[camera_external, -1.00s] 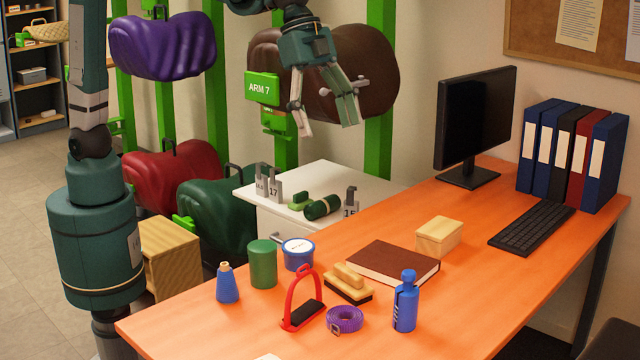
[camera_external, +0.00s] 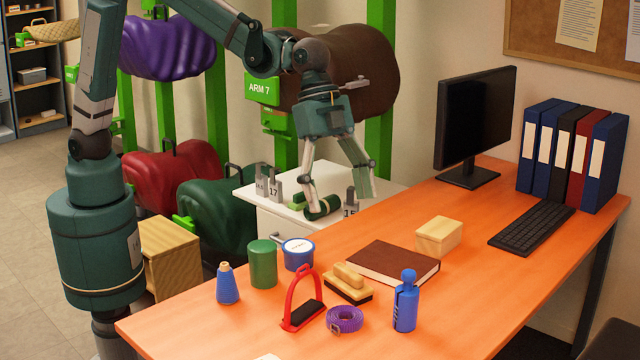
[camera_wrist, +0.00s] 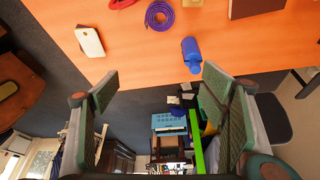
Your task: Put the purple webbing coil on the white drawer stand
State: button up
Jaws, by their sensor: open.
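The purple webbing coil (camera_external: 345,319) lies flat on the orange desk near its front edge, between the red stirrup and the blue bottle. It also shows in the wrist view (camera_wrist: 159,15) at the top, beyond my fingertips. The white drawer stand (camera_external: 272,196) stands behind the desk's left part. On its top are a green roll (camera_external: 322,208) and grey numbered tags (camera_external: 274,186). My gripper (camera_external: 338,205) is open and empty, its fingers pointing down in front of the stand's top in the external view. In the wrist view the spread fingers (camera_wrist: 160,95) have nothing between them.
Near the coil are a red stirrup (camera_external: 303,303), a wooden brush (camera_external: 347,284) and a blue bottle (camera_external: 405,302). A brown book (camera_external: 393,268), wooden box (camera_external: 438,237), blue tub (camera_external: 298,254) and green canister (camera_external: 263,264) stand farther back. The desk's front right is clear.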

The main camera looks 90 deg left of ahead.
send_near(347, 316)
jog(key=shift+w+d+f, duration=0.1)
jog(key=shift+d+f, duration=0.05)
jog(key=shift+f, duration=0.2)
jog(key=shift+x, duration=1.3)
jog(key=shift+f+b, duration=0.1)
jog(key=shift+b, duration=0.2)
jog(key=shift+b+x, duration=0.7)
jog(key=shift+x, duration=1.8)
jog(key=c, duration=1.1)
